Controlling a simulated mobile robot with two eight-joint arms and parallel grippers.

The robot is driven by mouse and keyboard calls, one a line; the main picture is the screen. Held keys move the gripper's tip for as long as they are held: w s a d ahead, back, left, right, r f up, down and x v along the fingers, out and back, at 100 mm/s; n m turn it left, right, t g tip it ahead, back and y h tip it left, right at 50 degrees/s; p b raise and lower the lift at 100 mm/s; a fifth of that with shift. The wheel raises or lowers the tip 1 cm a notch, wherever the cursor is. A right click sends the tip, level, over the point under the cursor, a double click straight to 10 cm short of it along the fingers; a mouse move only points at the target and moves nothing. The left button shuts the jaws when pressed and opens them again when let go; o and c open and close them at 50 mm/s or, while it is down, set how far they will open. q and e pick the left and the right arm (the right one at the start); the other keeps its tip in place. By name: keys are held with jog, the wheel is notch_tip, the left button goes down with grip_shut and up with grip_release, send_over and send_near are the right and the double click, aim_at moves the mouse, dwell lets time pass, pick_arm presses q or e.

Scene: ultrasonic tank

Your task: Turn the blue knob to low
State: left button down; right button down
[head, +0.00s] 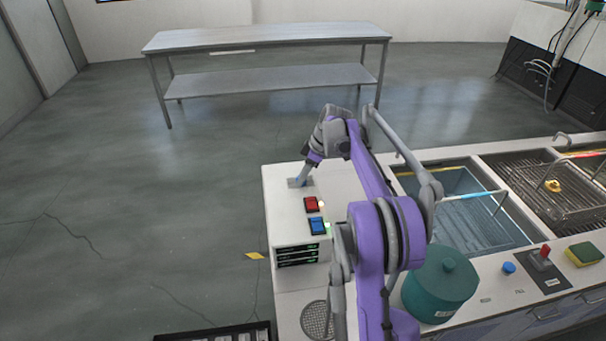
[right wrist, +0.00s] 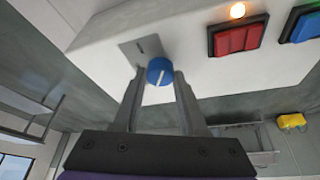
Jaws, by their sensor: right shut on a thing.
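The blue knob (right wrist: 160,71) sits on a grey plate (right wrist: 140,48) on the white control box (head: 280,215). Its white pointer line is slightly tilted in the right wrist view. My right gripper (right wrist: 159,80) has one finger on each side of the knob and is shut on it. In the head view my right gripper (head: 302,181) reaches down to the plate at the far end of the box, mostly hiding the knob. I cannot read any low mark on the plate. My left gripper is not in view.
A red switch (head: 312,204) and a blue switch (head: 317,226) lie beside the knob. A water tank (head: 470,240), a teal lidded pot (head: 440,284), a small blue button (head: 508,267) and a red-handled lever (head: 542,258) are to the right.

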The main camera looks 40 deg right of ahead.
dwell(0.3)
jog(key=shift+c, duration=2.2)
grip_release()
jog(key=v, duration=1)
jog(key=shift+d+r+p, duration=0.15)
jog(key=shift+r+p, duration=0.2)
jog(key=shift+r, duration=0.05)
